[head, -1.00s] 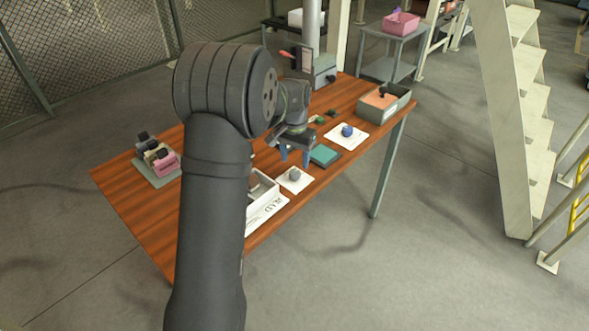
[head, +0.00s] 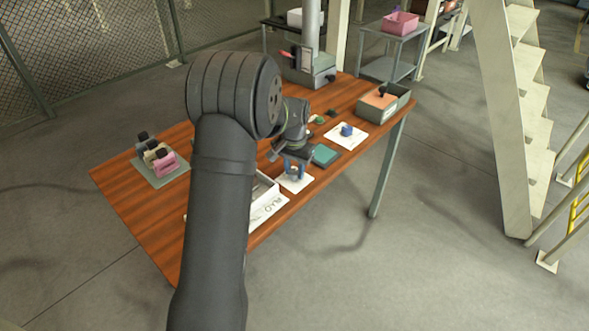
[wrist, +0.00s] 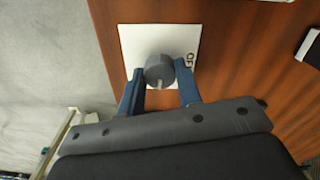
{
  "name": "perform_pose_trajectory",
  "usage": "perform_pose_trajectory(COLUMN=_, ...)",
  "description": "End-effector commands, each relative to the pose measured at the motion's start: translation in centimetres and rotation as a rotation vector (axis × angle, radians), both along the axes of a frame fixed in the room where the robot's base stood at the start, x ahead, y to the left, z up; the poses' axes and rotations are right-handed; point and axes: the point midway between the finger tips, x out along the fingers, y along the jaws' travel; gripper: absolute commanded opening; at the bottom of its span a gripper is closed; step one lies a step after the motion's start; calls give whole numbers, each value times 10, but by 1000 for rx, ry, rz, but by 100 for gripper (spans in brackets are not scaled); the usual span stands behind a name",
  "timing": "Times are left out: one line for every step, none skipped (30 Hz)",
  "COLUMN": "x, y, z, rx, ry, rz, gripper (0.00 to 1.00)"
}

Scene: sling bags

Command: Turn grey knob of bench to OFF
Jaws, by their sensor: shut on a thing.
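The grey knob (wrist: 159,69) sits on a square white plate (wrist: 134,38) on the wooden bench (wrist: 235,45). A pale mark on the knob faces my gripper in the wrist view. Dark letters, partly hidden, are printed on the plate right of the knob. My gripper (wrist: 159,73) is shut on the knob, with one blue finger on each side. In the head view my gripper (head: 295,170) is down at this plate (head: 295,184) near the bench's front edge, and the fingers mostly hide the knob.
A blue knob (head: 346,130) on another white plate stands farther right. A grey box (head: 385,113) stands at the right end; small bags (head: 164,162) sit at the left.

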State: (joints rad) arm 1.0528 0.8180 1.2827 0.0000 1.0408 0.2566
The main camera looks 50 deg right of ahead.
Motion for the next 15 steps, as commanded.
perform_pose_trajectory(x=0, y=0, z=0, rx=0, ry=0, rz=1, gripper=9)
perform_pose_trajectory(x=0, y=0, z=0, rx=0, ry=0, rz=3, gripper=9)
perform_pose_trajectory(x=0, y=0, z=0, rx=0, ry=0, rz=7, gripper=9)
perform_pose_trajectory(x=0, y=0, z=0, rx=0, ry=0, rz=11, gripper=9)
perform_pose_trajectory(x=0, y=0, z=0, rx=0, ry=0, rz=17, gripper=9)
perform_pose_trajectory(x=0, y=0, z=0, rx=0, ry=0, rz=26, gripper=9)
perform_pose_trajectory(x=0, y=0, z=0, rx=0, ry=0, rz=35, gripper=9)
perform_pose_trajectory(x=0, y=0, z=0, rx=0, ry=0, rz=46, gripper=9)
perform_pose_trajectory(x=0, y=0, z=0, rx=0, ry=0, rz=63, gripper=9)
perform_pose_trajectory(x=0, y=0, z=0, rx=0, ry=0, rz=77, gripper=9)
perform_pose_trajectory(x=0, y=0, z=0, rx=0, ry=0, rz=94, gripper=9)
perform_pose_trajectory(x=0, y=0, z=0, rx=0, ry=0, rz=119, gripper=9)
perform_pose_trajectory(x=0, y=0, z=0, rx=0, ry=0, rz=139, gripper=9)
perform_pose_trajectory(x=0, y=0, z=0, rx=0, ry=0, rz=161, gripper=9)
perform_pose_trajectory(x=0, y=0, z=1, rx=0, ry=0, rz=192, gripper=9)
